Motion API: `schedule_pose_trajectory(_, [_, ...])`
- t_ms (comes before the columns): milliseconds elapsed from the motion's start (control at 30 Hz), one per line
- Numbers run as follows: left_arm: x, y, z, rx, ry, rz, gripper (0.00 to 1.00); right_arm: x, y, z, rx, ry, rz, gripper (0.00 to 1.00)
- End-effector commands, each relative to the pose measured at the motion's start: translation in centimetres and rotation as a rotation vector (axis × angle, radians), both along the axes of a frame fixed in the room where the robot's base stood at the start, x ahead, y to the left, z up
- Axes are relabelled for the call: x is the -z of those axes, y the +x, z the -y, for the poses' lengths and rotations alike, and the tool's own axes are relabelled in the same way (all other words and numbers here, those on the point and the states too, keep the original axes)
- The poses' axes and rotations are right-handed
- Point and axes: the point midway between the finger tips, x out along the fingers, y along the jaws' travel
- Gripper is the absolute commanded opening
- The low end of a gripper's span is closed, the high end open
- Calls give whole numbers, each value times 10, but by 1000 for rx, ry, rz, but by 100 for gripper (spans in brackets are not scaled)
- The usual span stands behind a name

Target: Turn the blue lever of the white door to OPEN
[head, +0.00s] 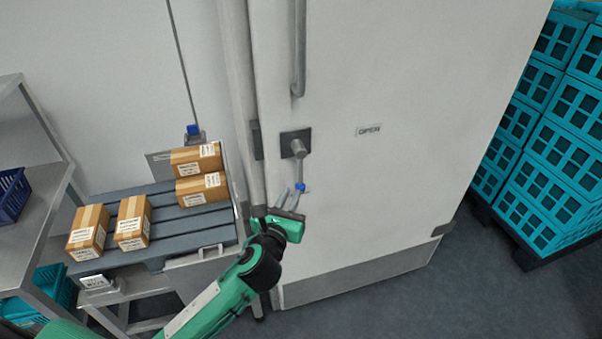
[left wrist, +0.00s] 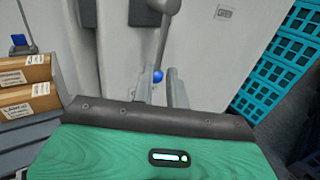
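The white door (head: 400,60) fills the middle of the head view. Its lever (head: 302,160) is grey with a blue end (head: 300,187), and hangs down from a dark square plate (head: 292,144). An OPEN label (head: 369,130) sits on the door to the right of the plate. My left gripper (head: 289,197) is just below the lever, its fingers pointing up at the door. In the left wrist view the blue end (left wrist: 158,76) shows between the two spread fingertips (left wrist: 160,80), with a gap visible. Whether either finger touches it cannot be told. My right gripper is out of view.
Left of the door, a grey slatted platform (head: 190,226) carries several cardboard boxes (head: 133,222). A metal shelf (head: 40,200) stands at the far left. Stacked teal crates (head: 545,150) stand at the right. A vertical grey handle (head: 298,50) is above the lever. The floor before the door is clear.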

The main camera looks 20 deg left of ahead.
Motion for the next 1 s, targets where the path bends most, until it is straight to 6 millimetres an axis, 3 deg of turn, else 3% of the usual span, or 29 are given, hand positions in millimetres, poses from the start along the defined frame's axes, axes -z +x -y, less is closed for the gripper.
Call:
schedule_pose_trajectory(200, [-2,48,0,-2,-1,0,15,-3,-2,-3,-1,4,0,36])
schedule_pose_trajectory(400, [0,76,0,0,-2,-1,15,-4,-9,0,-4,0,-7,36])
schedule_pose_trajectory(867, [1,87,0,0,-1,-1,15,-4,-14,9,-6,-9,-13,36])
schedule_pose_trajectory(933, [1,87,0,0,-1,-1,1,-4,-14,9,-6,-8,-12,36])
schedule_pose_trajectory(1000, [1,87,0,0,-1,-1,0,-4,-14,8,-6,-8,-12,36])
